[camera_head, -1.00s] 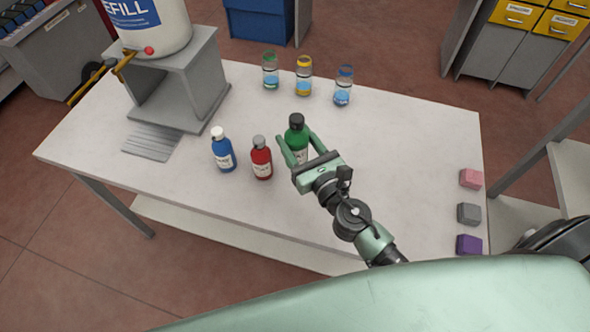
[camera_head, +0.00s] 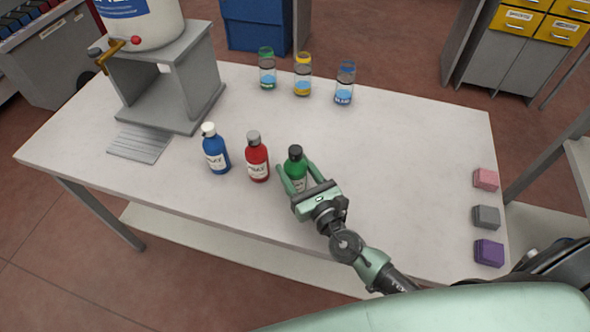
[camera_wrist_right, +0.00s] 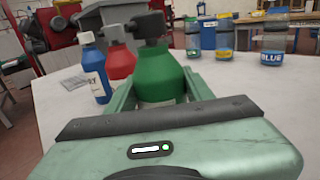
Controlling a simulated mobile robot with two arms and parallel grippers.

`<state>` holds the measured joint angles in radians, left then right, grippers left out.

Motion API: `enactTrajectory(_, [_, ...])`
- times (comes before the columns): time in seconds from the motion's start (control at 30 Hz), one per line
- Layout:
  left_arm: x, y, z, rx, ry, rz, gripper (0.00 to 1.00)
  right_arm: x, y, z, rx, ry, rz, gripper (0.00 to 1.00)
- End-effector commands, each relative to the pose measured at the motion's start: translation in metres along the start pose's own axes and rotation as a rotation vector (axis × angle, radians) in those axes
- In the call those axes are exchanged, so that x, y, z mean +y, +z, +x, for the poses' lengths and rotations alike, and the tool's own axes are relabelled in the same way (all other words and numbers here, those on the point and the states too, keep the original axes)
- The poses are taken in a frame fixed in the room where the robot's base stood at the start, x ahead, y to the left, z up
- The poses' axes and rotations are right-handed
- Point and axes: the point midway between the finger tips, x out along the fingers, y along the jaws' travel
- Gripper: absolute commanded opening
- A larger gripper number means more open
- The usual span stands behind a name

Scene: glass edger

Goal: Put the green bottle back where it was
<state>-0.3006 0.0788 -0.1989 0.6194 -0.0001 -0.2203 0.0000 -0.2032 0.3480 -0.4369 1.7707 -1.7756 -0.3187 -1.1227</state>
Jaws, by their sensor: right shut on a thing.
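The green bottle (camera_head: 295,164), with a black cap, stands upright on or just above the white table, to the right of the red bottle. My right gripper (camera_head: 298,176) is shut on it, one finger on each side. In the right wrist view the green bottle (camera_wrist_right: 158,72) sits between the fingers of my right gripper (camera_wrist_right: 160,90). The head view does not clearly show whether its base touches the table. My left gripper is not in view.
A red bottle (camera_head: 257,160) and a blue bottle (camera_head: 215,152) stand to the left. Three jars, green-lidded (camera_head: 267,70), yellow-lidded (camera_head: 303,76) and blue-lidded (camera_head: 344,84), stand at the back. Pink (camera_head: 485,179), grey (camera_head: 486,216) and purple (camera_head: 488,252) blocks line the right edge. The table's (camera_head: 410,150) middle right is clear.

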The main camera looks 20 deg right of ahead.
Motion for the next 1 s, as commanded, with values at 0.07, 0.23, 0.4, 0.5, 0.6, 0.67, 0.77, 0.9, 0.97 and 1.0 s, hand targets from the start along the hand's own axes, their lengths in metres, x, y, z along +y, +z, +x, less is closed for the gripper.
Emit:
enactTrajectory(0.07, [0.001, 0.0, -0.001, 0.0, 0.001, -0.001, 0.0, 0.0, 0.002, 0.001, -0.003, 0.0, 0.0, 0.0])
enactTrajectory(0.23, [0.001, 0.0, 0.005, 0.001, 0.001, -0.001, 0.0, 0.0, -0.003, 0.001, -0.003, 0.0, 0.0, 0.0])
enactTrajectory(0.4, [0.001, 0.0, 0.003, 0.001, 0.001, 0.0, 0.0, 0.0, -0.003, 0.0, 0.0, 0.0, 0.0, 0.73])
enactTrajectory(0.5, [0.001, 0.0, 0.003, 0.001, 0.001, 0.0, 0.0, 0.0, -0.003, 0.0, 0.0, 0.0, 0.0, 0.73])
enactTrajectory(0.6, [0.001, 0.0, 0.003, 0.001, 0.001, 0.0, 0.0, 0.0, -0.003, 0.0, 0.0, 0.0, 0.0, 0.73])
enactTrajectory(0.67, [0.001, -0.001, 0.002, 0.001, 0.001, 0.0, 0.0, 0.0, -0.002, 0.0, 0.0, 0.0, 0.0, 0.73])
enactTrajectory(0.77, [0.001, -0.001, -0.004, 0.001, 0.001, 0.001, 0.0, 0.0, 0.004, 0.0, 0.0, 0.0, 0.0, 0.73])
enactTrajectory(0.9, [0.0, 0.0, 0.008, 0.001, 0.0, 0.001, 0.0, 0.001, -0.004, -0.024, 0.004, 0.002, -0.001, 0.73])
enactTrajectory(0.97, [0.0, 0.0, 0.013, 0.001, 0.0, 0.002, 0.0, 0.001, -0.004, -0.037, 0.004, 0.003, -0.001, 0.73])
enactTrajectory(1.0, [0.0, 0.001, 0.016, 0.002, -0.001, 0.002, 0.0, 0.0, -0.005, -0.047, 0.004, 0.002, -0.001, 0.73])
